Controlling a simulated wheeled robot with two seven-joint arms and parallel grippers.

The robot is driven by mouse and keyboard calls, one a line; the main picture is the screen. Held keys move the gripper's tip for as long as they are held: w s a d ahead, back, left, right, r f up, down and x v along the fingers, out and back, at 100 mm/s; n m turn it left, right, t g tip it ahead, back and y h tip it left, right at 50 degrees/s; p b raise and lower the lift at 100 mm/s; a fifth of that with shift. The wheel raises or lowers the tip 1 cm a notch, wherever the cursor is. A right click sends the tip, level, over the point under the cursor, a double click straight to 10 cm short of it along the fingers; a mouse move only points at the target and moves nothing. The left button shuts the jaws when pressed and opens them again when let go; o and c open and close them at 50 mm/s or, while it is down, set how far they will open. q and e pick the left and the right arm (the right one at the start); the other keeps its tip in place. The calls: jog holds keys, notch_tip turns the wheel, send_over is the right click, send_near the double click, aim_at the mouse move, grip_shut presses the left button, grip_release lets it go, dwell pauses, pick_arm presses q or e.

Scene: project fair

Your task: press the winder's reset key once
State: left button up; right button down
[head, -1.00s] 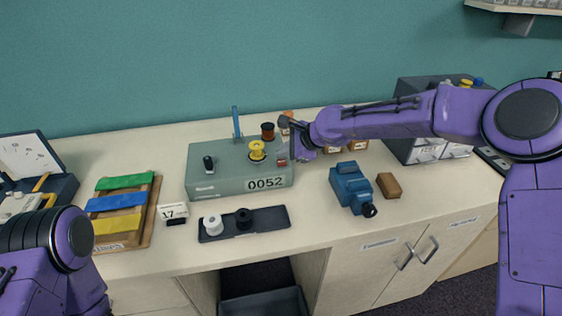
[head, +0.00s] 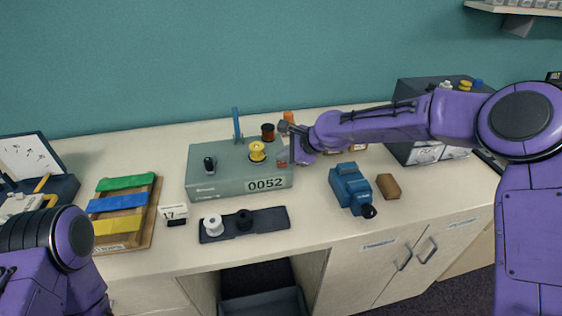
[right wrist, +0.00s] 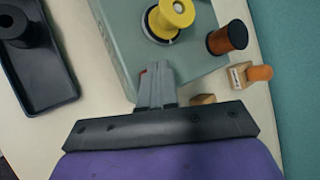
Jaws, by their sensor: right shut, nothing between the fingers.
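The winder (head: 230,180) is a grey-green box on the bench, with a yellow spool (head: 257,151) on top and a counter reading 0052 (head: 266,184). Its small red reset key (head: 282,164) shows at the right end of the top. In the right wrist view, a bit of the red key (right wrist: 142,72) shows beside my fingertips. My right gripper (right wrist: 156,72) is shut and empty, pointing down over that end of the winder. The fingers partly hide the key, and I cannot tell whether they touch it. My left gripper is out of view.
A dark tray (head: 270,223) with a white and a black spool lies in front of the winder. A blue device (head: 350,187) and a brown block (head: 388,186) stand to the right. Coloured strips lie left.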

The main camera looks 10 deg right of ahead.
aim_at(284, 164)
jog(key=shift+f, duration=0.45)
dwell(0.6)
dwell(0.4)
jog(key=shift+r+p, duration=0.9)
jog(key=shift+p, duration=0.25)
notch_tip(284, 164, up, 5)
jog(key=p, duration=0.6)
